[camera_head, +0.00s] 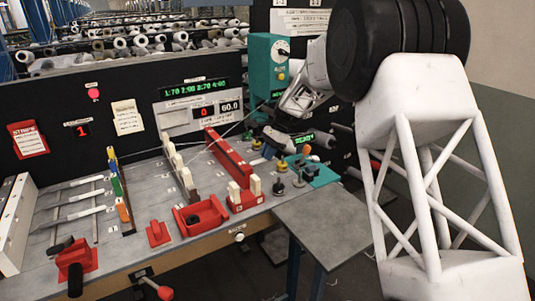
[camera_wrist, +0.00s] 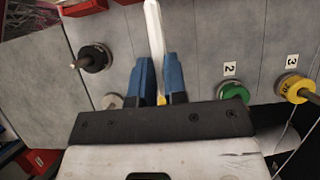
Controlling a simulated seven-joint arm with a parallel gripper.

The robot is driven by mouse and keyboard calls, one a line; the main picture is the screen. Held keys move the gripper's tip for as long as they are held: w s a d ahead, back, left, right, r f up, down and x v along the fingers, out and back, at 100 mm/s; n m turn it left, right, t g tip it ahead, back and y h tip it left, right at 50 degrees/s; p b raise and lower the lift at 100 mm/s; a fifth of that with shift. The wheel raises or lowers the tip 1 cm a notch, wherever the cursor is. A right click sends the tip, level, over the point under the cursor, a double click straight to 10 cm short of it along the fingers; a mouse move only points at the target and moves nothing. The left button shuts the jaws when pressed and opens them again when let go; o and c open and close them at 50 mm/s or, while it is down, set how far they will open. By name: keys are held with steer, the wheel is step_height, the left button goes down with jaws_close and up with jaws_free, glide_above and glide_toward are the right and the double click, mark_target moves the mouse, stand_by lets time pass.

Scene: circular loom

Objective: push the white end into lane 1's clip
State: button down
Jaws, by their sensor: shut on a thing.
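My gripper (camera_wrist: 158,60) has two blue fingers closed on a narrow white strip (camera_wrist: 153,25), which looks like the white end. The strip runs from between the fingers toward the top of the wrist view. A bit of yellow shows between the finger bases. In the head view my gripper's fingertips and the held end cannot be made out clearly. A green round post (camera_wrist: 233,92) stands beside label 2 and a yellow one (camera_wrist: 295,88) beside label 3, both right of the fingers. I cannot tell which part is lane 1's clip; no label 1 is readable beside the fingers.
A black round post (camera_wrist: 95,57) stands left of the fingers. In the head view, a long red block (camera_head: 228,157), a red tray (camera_head: 200,215) and white pegs (camera_head: 255,185) stand on the grey bench. A grey side table (camera_head: 325,225) stands at front right.

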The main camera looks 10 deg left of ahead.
steer(key=shift+s+a, duration=1.4)
stand_by(1.4)
steer(key=c, duration=1.1)
jaws_free()
steer(key=shift+v, duration=3.85)
